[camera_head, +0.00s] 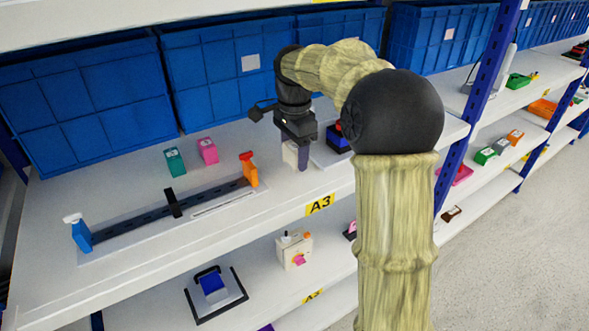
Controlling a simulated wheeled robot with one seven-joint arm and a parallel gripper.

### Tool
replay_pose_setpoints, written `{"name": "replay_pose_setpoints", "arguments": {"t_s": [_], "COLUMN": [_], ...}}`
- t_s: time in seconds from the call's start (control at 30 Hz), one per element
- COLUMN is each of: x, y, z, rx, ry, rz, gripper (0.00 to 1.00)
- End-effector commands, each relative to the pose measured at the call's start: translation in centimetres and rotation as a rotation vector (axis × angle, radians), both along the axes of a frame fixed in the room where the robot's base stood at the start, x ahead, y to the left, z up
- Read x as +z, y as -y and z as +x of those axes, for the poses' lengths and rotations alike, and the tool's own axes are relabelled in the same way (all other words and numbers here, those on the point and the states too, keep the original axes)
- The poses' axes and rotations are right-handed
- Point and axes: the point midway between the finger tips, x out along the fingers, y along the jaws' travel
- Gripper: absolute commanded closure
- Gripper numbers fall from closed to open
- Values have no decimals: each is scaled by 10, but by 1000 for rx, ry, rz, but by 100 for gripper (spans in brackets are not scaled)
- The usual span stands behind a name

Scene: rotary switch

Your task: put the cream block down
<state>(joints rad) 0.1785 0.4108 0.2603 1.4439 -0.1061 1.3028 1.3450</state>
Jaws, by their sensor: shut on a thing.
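My gripper (297,140) points down over the upper shelf, right of the long rail. It is shut on the cream block (289,154), which shows below the jaws beside a greyish-purple part. The block's lower end is close to the shelf (330,182); I cannot tell whether it touches. The gripper body hides the block's top.
A rail (130,226) with an orange piece (248,170), a black slider (173,203) and a blue piece (81,235) lies to the left. Green (175,161) and pink (208,150) blocks stand behind it. A blue item (338,138) stands close right. Blue crates (222,74) line the back.

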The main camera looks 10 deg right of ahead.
Motion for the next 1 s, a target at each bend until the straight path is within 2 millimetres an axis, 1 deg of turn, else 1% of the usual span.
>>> {"name": "replay_pose_setpoints", "arguments": {"t_s": [0.03,0.37,0.6,0.67,1.0], "x": [-3,-6,-37,-41,-43], "y": [0,0,0,0,0], "z": [0,0,0,-1,0], "rx": [0,-1,-1,0,0], "ry": [0,1,0,-1,1], "rz": [0,0,-1,-1,-1], "gripper": [68,68,68,68,68]}}
